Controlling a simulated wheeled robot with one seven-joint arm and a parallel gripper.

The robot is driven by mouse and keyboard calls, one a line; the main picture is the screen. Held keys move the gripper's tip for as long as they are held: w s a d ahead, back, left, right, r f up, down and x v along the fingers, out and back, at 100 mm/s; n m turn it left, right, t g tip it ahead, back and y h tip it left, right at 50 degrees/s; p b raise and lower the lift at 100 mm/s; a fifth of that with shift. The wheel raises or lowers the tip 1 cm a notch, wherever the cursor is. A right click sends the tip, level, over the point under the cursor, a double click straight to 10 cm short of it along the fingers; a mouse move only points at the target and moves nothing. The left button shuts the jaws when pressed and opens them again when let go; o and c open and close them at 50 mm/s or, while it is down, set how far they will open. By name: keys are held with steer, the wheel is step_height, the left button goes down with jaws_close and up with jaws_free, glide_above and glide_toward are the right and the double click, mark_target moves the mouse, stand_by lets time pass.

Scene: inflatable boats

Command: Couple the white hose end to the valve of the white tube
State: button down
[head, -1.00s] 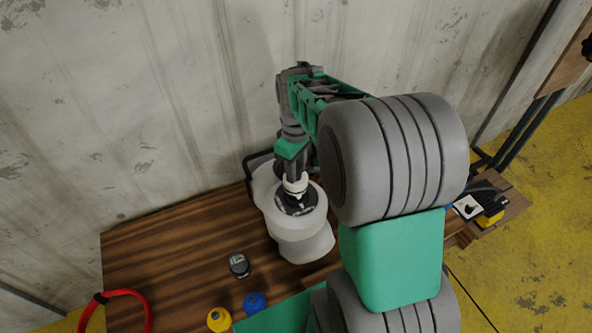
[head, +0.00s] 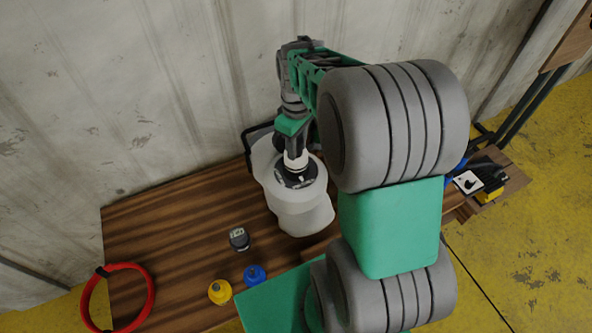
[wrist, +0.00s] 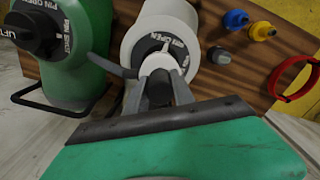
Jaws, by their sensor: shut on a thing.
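The white tube (head: 305,218) lies on the wooden bench with its round end facing up. Its dark valve, ringed with lettering, sits in that end; the valve ring (wrist: 177,46) shows in the wrist view. My gripper (head: 294,150) is above the valve, pointing down, shut on the white hose end (wrist: 158,64). The hose end is at the centre of the valve and looks upright there. Whether it is seated or locked cannot be told. A grey hose (wrist: 108,66) runs off to the left in the wrist view.
A green tube (wrist: 68,45) with a black valve knob stands beside the white one. A dark gauge-like piece (head: 239,239), a blue cap (head: 254,274) and a yellow cap (head: 220,291) stand on the bench (head: 150,235). A red ring (head: 150,297) hangs over its left edge.

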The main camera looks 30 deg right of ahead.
steer(key=shift+f, duration=0.35)
steer(key=shift+f, duration=0.1)
steer(key=shift+f+b, duration=0.3)
steer(key=shift+b, duration=0.05)
steer(key=shift+f+b, duration=0.55)
steer(key=shift+f, duration=0.3)
stand_by(0.5)
stand_by(0.3)
steer(key=m, duration=0.4)
steer(key=shift+p, duration=0.3)
steer(key=m, duration=0.2)
steer(key=shift+r+m, duration=0.1)
steer(key=shift+m, duration=1)
